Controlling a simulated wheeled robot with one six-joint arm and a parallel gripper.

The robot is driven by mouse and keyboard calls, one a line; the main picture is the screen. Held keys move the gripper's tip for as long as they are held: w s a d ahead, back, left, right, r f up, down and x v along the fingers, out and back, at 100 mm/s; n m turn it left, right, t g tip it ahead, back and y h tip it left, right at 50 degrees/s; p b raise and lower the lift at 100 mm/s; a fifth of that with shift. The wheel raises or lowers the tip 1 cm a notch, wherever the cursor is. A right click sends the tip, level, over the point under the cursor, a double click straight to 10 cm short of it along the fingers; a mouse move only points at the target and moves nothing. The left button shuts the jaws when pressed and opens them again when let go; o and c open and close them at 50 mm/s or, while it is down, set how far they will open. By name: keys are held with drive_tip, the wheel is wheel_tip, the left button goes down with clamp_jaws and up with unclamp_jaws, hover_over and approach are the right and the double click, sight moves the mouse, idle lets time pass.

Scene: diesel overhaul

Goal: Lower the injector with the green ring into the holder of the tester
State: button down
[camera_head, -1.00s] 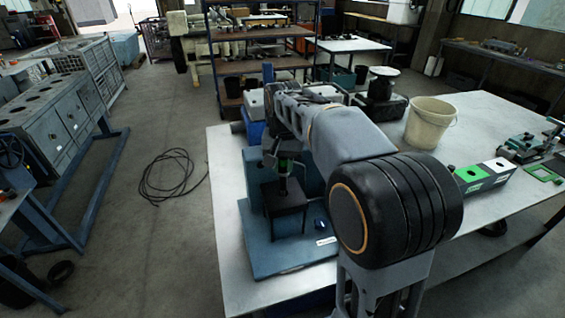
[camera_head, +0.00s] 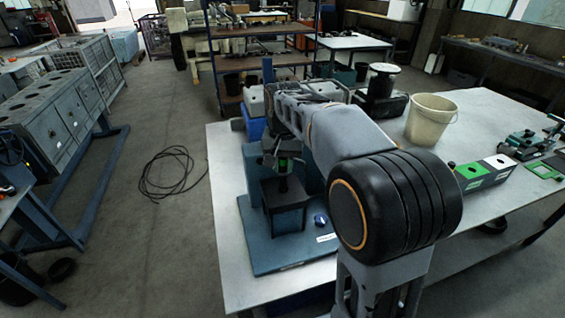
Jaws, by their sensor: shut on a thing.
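The tester is a blue stand on a blue base plate (camera_head: 265,245) at the near left of the light table. Its holder (camera_head: 286,195) is a black block on legs above the plate. My gripper (camera_head: 283,158) is over the holder, partly covered by my arm, and is shut on the injector. The injector (camera_head: 284,181) hangs roughly upright, with its green ring (camera_head: 284,164) at the jaws and its dark lower part at the holder's top. I cannot tell how far its tip is inside the holder.
A cream bucket (camera_head: 431,121) and a black device (camera_head: 379,101) stand farther back on the table (camera_head: 490,215). A green and white box (camera_head: 486,171) is at the right. My arm covers the table's middle. A cable coil (camera_head: 168,173) lies on the floor at left.

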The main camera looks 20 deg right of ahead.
sight(283, 180)
drive_tip(key=shift+f, duration=0.25)
drive_tip(key=shift+f+b, duration=1.1)
drive_tip(key=shift+f, duration=0.6)
idle(0.4)
drive_tip(key=shift+f+b, duration=0.8)
drive_tip(key=shift+f, duration=0.35)
drive_tip(key=shift+c, duration=2.3)
unclamp_jaws()
drive_tip(key=shift+r+p, duration=3.25)
drive_tip(key=shift+r, duration=0.3)
